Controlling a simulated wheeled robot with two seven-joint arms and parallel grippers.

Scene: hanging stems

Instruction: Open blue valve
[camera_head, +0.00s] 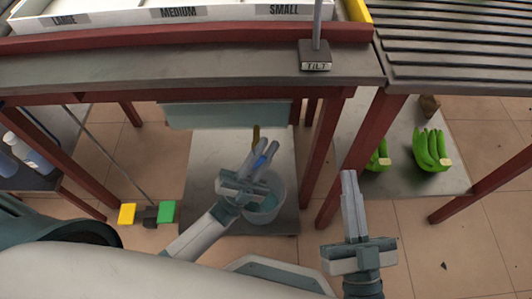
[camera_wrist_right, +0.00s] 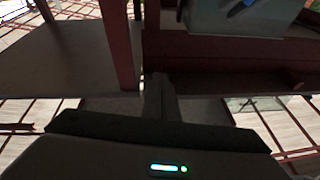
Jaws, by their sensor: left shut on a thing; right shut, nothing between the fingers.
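The blue valve (camera_head: 262,161) shows as a small blue piece between the fingers of my left gripper (camera_head: 261,150), below the front of the pale grey tank (camera_head: 225,116). My left gripper is shut on it; the fingers hide most of the valve. In the right wrist view a blue piece (camera_wrist_right: 240,8) shows against the grey tank (camera_wrist_right: 215,18) at the top. My right gripper (camera_head: 348,174) is shut and empty, to the right of the valve and in front of the dark red table leg. Its fingers also show in the right wrist view (camera_wrist_right: 160,85).
A grey bucket (camera_head: 278,190) stands under the valve on a low shelf (camera_head: 205,190). The table (camera_head: 200,68) above holds a sorting tray and a "TILT" stand (camera_head: 315,62). Green bananas (camera_head: 431,150) lie at the right. Yellow and green pedals (camera_head: 127,213) are at the left.

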